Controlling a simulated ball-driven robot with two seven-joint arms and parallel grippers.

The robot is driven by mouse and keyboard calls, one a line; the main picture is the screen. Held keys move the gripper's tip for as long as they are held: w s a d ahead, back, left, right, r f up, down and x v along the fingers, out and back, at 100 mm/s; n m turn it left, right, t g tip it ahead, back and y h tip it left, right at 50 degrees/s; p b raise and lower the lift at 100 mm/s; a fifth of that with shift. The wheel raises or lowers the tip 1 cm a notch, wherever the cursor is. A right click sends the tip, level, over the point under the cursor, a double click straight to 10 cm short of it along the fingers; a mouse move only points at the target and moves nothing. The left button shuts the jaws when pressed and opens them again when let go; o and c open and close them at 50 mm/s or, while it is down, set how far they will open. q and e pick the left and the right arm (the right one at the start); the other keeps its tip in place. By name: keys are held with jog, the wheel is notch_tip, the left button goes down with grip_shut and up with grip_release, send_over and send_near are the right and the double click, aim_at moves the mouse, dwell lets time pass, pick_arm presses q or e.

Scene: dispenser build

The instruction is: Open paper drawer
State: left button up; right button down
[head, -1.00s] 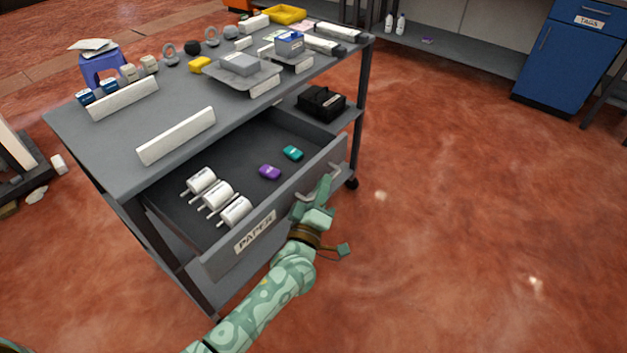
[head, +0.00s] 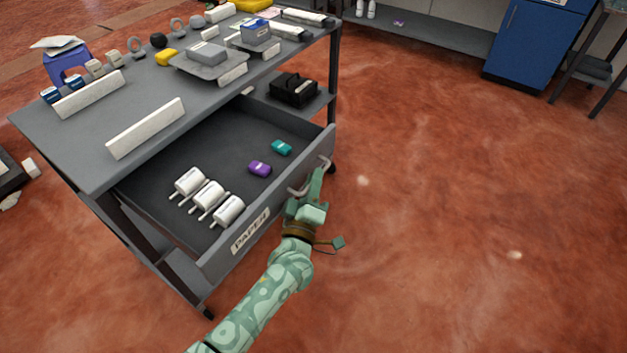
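The paper drawer (head: 270,209) of the grey cart stands pulled well out, its front labelled PAPER. Inside lie several white rolls (head: 207,197), a purple item (head: 260,169) and a teal item (head: 282,148). A light curved handle (head: 325,164) sits on the right part of the drawer front. My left gripper (head: 314,186) is at this handle, with a green finger overlapping it. The finger and hand hide part of the handle, so I cannot tell whether the fingers are closed around it. My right gripper is not in view.
The cart top (head: 65,132) carries white strips, a grey scale-like tray (head: 209,66) and small items. A black holder (head: 293,88) sits on the shelf behind the drawer. A blue cabinet (head: 533,42) stands at the back right. The red floor right of the drawer is clear.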

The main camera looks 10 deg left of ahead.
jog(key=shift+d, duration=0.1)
